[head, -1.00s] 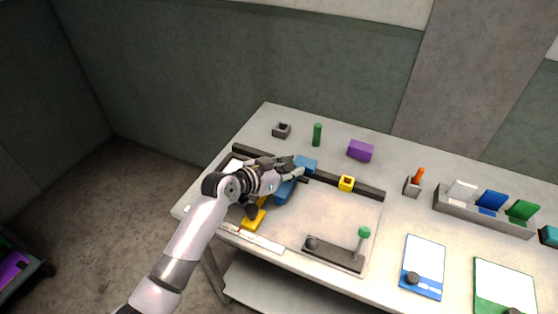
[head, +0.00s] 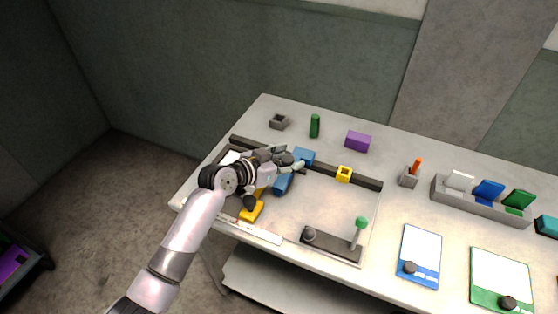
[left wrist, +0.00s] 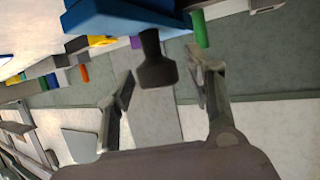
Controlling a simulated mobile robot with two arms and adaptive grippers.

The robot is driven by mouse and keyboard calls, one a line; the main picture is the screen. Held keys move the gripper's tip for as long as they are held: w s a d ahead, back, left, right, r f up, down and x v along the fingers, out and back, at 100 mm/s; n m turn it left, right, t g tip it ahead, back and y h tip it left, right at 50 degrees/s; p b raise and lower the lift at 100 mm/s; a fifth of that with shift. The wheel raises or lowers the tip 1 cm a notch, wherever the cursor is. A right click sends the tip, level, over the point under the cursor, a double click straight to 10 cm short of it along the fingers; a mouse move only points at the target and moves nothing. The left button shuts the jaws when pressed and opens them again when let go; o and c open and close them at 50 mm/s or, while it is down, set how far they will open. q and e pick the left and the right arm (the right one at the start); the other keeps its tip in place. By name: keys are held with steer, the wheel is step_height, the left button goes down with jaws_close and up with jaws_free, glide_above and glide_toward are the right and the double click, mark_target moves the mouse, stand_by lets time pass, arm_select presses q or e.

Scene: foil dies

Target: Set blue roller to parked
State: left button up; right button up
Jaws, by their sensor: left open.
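The blue roller (head: 283,185) lies on the pale board at the left of the table. Its long blue body slants under my left gripper, with a blue end (head: 303,156) at the dark rear rail. My left gripper (head: 287,158) is open over its rear part and hides some of it. In the left wrist view the blue body (left wrist: 110,15) shows at the top. A dark knob-like handle (left wrist: 157,66) hangs from it in the picture, between the two spread fingers (left wrist: 162,75). Contact with the fingers cannot be told. My right gripper is out of view.
A yellow piece (head: 251,211) is just left of the roller, and a yellow square (head: 344,174) sits on the rail (head: 365,182). A green-knobbed lever (head: 361,223) stands at the board's front right. A purple block (head: 358,142) and green cylinder (head: 315,126) stand behind.

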arm_select(q)
steer(key=v, duration=1.1)
steer(key=shift+s+a, duration=0.3)
